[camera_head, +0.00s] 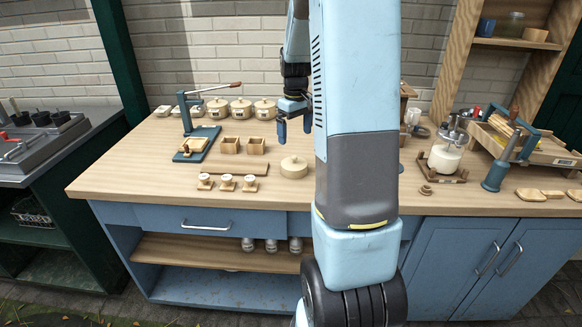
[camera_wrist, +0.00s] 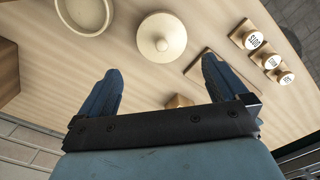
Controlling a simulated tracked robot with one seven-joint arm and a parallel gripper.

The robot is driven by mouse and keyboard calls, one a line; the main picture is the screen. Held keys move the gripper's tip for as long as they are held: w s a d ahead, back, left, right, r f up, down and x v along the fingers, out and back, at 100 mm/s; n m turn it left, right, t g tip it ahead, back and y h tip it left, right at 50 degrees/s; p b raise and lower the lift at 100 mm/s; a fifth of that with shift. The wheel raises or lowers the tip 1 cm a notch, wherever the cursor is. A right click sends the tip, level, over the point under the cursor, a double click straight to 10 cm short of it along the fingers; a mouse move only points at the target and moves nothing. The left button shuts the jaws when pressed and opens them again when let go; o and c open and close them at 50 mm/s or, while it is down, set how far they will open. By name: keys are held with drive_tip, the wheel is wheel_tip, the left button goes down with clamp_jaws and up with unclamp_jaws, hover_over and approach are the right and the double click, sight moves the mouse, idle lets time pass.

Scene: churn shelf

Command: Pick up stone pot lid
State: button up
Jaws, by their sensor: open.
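In the wrist view the lid (camera_wrist: 161,38) shows near the top centre, beyond the gap between the fingertips. My gripper (camera_head: 294,126) is open and empty, with blue fingers. It hangs above the counter, apart from the lid, and the fingers (camera_wrist: 161,68) also show in the wrist view. My arm covers part of the counter to the right of the lid in the head view.
Three knobbed stamps (camera_head: 227,183) and a flat wooden strip (camera_head: 234,169) lie left of the lid. Lidded pots (camera_head: 241,108) line the back. A round dish (camera_wrist: 85,12) is near the lid.

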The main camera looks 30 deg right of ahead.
sight(294, 157)
wheel_tip(294, 157, down, 12)
drive_tip(key=shift+a, duration=0.1)
idle(0.5)
drive_tip(key=c, duration=0.7)
